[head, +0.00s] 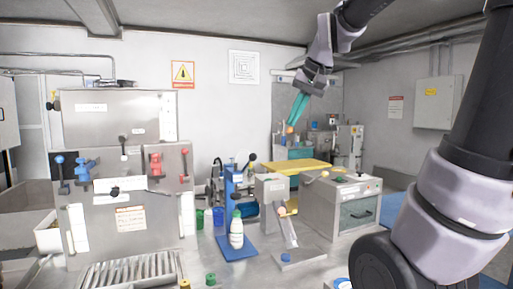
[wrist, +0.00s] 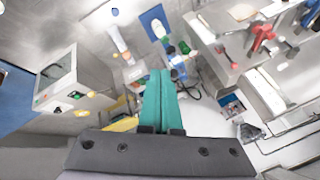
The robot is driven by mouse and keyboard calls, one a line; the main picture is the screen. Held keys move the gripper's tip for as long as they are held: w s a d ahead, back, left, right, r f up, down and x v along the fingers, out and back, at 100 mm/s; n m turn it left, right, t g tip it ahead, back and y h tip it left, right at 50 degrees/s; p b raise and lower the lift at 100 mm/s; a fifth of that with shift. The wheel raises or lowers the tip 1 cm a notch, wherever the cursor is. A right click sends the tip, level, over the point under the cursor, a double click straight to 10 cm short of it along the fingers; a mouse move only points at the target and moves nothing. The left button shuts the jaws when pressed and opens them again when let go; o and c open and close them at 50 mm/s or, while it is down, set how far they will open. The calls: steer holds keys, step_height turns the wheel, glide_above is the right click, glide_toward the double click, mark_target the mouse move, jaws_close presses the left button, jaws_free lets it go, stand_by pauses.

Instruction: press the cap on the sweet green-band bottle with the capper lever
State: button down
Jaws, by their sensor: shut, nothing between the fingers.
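My gripper (head: 293,121) has teal fingers, shut and empty, high in the air right of the lever and far from the bottle. The fingers also fill the middle of the wrist view (wrist: 160,73).
A grey chute stand (head: 272,190) is right of the bottle. A large steel panel (head: 120,180) with red and blue handles is at left. A slotted tray (head: 130,272) lies in front. Air around my gripper is clear.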

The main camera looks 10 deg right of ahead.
steer(key=w+a+n+g, duration=0.1)
steer(key=w+a, duration=0.1)
steer(key=w, duration=2.1)
steer(key=shift+w+f+g, duration=0.2)
steer(key=shift+w+g, duration=0.1)
steer(key=shift+w, duration=0.05)
steer(key=shift+a, duration=0.1)
steer(key=a+f, duration=0.3)
steer(key=f, duration=0.8)
steer(key=shift+w, duration=0.45)
steer(key=shift+f, duration=0.15)
